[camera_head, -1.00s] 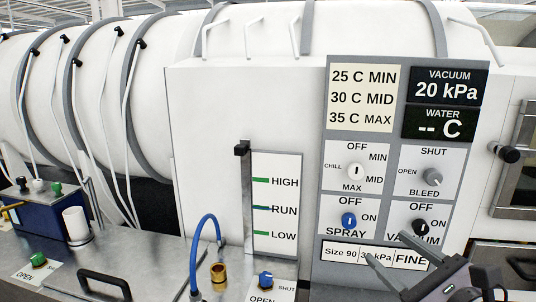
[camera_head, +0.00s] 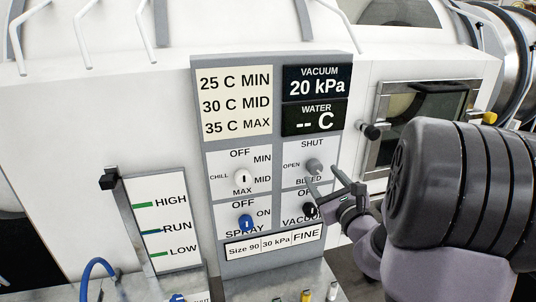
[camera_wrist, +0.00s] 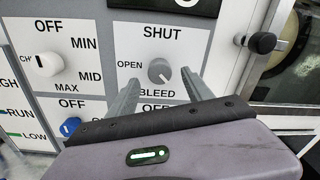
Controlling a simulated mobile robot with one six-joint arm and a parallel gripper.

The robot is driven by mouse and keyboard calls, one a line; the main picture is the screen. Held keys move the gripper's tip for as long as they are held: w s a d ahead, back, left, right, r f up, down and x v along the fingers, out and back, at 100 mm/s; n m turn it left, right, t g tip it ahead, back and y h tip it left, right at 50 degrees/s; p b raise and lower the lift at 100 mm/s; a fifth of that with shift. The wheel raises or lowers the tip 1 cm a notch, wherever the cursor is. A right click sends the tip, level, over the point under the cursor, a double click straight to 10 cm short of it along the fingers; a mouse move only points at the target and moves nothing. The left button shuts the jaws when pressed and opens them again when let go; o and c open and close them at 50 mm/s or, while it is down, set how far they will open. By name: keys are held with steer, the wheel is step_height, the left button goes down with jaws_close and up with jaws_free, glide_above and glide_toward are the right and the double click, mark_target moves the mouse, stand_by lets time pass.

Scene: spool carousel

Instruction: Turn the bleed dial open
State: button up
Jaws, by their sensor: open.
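The grey bleed dial (camera_head: 313,167) is on the control panel, with SHUT printed above it, OPEN to its left and BLEED below. The wrist view shows the dial (camera_wrist: 160,71) face-on; I cannot tell for sure which label its mark points to. My gripper (camera_head: 322,177) is open and empty in front of the panel at the dial's lower right. In the wrist view its two fingers (camera_wrist: 160,84) reach up on either side of the dial, their tips slightly below its centre, with no clear contact. The vacuum display (camera_head: 316,84) reads 20 kPa.
The white chill dial (camera_head: 242,177) and blue spray knob (camera_head: 246,222) are to the left. A black door knob (camera_head: 370,131) sticks out at the right.

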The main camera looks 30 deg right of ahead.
mark_target(317, 169)
steer(key=x, duration=0.5)
jaws_close()
